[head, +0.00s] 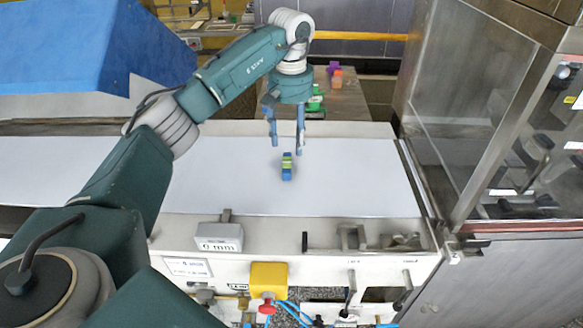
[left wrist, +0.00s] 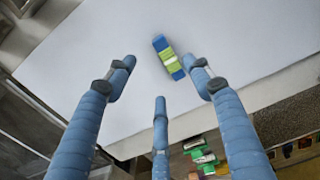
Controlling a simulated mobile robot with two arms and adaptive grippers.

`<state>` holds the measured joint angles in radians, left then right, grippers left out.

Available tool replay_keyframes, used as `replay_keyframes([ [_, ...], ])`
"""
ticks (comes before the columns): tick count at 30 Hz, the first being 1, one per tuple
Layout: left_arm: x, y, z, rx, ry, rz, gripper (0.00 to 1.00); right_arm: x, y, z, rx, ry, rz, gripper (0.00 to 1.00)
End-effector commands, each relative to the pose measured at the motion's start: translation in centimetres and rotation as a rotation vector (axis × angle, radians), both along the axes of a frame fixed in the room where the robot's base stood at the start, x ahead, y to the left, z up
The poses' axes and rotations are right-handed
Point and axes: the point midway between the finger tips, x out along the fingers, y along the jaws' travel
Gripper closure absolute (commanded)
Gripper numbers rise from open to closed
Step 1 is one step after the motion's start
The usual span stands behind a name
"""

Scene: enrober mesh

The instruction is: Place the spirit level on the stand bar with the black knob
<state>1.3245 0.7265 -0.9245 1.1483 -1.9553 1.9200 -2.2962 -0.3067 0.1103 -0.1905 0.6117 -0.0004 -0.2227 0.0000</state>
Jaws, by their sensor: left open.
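The spirit level (head: 287,168) is a small block with blue ends and a green-yellow middle. It lies on the white belt, and it also shows in the left wrist view (left wrist: 168,57). My left gripper (head: 286,148) is open above and just behind it in the head view. In the left wrist view its three fingers (left wrist: 163,75) are spread and empty, with the level between and beyond the tips. Two small metal stands with dark ends, one on the left (head: 350,292) and one on the right (head: 404,290), hang at the machine's front; I cannot tell which bar has the black knob. My right gripper is out of view.
The white belt (head: 220,170) is clear around the level. A grey box reading "0 mm" (head: 219,237) and a yellow block with a red knob (head: 268,277) are at the front. A glazed metal cabinet (head: 470,100) stands at right. Coloured blocks (head: 315,100) lie behind.

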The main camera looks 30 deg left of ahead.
Motion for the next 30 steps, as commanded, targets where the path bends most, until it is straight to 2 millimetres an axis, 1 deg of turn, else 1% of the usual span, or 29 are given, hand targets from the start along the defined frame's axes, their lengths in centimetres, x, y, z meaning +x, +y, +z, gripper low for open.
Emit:
replay_keyframes([
  [1, -0.1, 0.0, -1.0, 0.000, 0.004, -0.001, 0.48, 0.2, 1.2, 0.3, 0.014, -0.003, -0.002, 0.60],
  [6, -0.1, 0.0, -3.4, -0.001, 0.001, 0.000, 0.48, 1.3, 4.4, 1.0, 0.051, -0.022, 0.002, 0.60],
  [9, -0.1, -0.1, -4.1, -0.001, 0.000, 0.000, 0.48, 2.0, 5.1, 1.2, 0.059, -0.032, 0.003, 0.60],
  [11, -0.2, -0.1, -4.4, -0.001, 0.001, -0.001, 0.48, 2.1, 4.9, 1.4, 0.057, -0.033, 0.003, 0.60],
  [14, -0.4, -0.2, -5.3, 0.000, 0.002, -0.001, 0.48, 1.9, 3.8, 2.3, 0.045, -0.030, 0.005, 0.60],
  [17, -0.8, -0.3, -6.8, -0.001, 0.004, -0.001, 0.48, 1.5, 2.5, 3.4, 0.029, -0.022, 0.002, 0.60],
  [21, -0.7, -0.3, -8.7, -0.002, 0.001, 0.001, 0.48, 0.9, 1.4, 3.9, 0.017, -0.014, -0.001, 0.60],
  [26, -0.7, -0.3, -9.5, -0.001, -0.002, 0.002, 0.48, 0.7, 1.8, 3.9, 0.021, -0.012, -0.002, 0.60],
  [30, -0.6, -0.3, -9.5, -0.001, -0.002, 0.001, 0.48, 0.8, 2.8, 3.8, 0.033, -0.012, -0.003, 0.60],
])
